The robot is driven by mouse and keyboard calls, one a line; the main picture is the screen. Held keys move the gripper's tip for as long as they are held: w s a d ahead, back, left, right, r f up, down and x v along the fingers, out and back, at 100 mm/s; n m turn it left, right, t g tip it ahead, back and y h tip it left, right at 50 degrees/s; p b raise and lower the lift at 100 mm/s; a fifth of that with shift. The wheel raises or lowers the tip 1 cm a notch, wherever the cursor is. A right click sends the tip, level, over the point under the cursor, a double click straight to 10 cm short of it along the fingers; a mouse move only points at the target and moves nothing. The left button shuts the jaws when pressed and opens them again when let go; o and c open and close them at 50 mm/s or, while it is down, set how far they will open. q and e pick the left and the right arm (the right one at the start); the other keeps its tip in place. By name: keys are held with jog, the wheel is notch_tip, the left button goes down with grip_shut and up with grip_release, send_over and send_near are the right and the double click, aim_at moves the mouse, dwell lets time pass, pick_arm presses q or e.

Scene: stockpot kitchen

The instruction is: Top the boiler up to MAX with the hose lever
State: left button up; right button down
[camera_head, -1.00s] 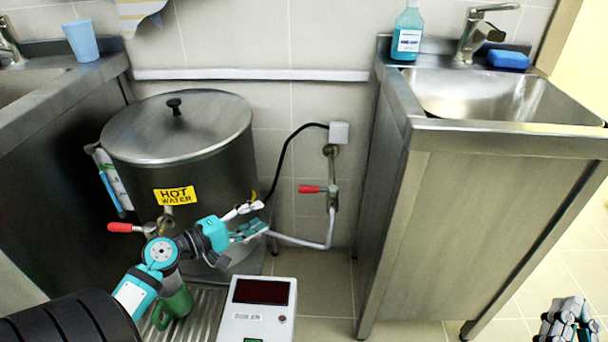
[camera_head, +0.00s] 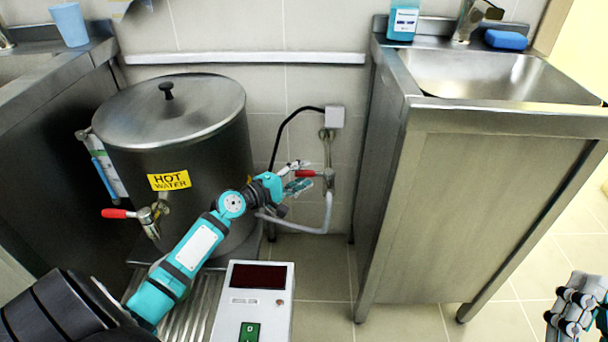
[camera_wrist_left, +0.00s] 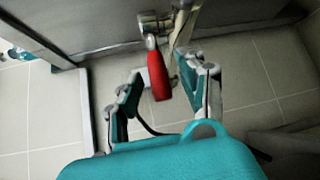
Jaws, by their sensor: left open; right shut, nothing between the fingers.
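The boiler (camera_head: 205,125) is a lidded steel pot with a yellow HOT WATER label, standing at the left. A sight tube (camera_head: 103,165) with blue in its lower part is on its left side; its marks are too small to read. The red hose lever (camera_head: 305,174) sits on the wall valve, with the grey hose (camera_head: 322,222) below it. My left gripper (camera_head: 296,176) is open at the lever's free end. In the left wrist view the red lever (camera_wrist_left: 159,75) lies between and beyond the spread fingers; contact is unclear. My right gripper (camera_head: 572,305) is shut and empty at the lower right.
A red-handled tap (camera_head: 130,213) is on the boiler's front. A white control box (camera_head: 252,305) with a dark display stands in front. A steel sink cabinet (camera_head: 480,200) closes off the right side. Open tiled floor lies between the boiler and the cabinet.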

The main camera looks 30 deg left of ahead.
pick_arm(q)
jog(key=shift+w+d+f, duration=0.1)
jog(key=shift+w+d, duration=0.05)
jog(key=shift+w, duration=0.45)
grip_shut()
